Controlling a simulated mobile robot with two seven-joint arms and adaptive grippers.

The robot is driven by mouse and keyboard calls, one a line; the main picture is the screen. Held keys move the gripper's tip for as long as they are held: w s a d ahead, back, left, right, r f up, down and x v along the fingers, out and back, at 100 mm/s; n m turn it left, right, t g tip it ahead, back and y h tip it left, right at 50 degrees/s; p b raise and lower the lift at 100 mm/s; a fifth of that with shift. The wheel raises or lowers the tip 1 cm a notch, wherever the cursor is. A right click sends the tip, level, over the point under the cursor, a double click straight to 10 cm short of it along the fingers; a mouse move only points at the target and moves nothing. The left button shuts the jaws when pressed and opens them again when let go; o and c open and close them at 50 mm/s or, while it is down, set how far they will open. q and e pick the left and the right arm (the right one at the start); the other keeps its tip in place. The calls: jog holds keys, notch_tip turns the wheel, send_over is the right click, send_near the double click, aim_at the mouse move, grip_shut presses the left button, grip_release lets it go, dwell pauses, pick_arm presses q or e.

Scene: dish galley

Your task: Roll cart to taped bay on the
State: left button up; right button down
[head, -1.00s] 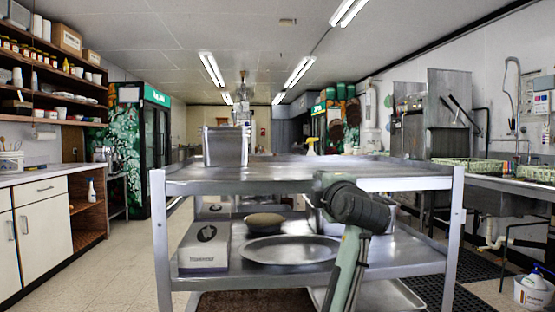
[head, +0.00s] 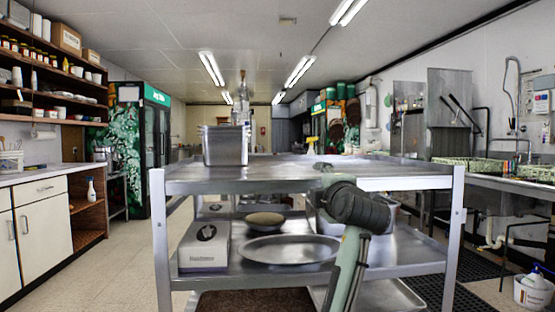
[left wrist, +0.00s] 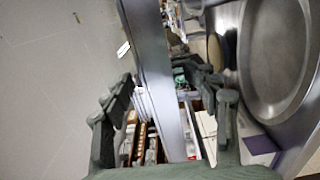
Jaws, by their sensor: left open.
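The grey metal cart (head: 210,180) stands straight ahead, close to me. Its top shelf carries a steel container (head: 226,146) at the left. My right gripper is not in view. I cannot make out any taped bay.
The lower shelf holds a box (head: 204,247), a bowl (head: 264,220) and an oval tray (head: 290,249). A counter (head: 45,225) lines the left. Clear floor (head: 125,265) lies left of the cart.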

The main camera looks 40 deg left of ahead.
pick_arm(q)
jog(key=b+v, duration=0.3)
jog(key=v, duration=0.9)
dwell(0.3)
dwell(0.5)
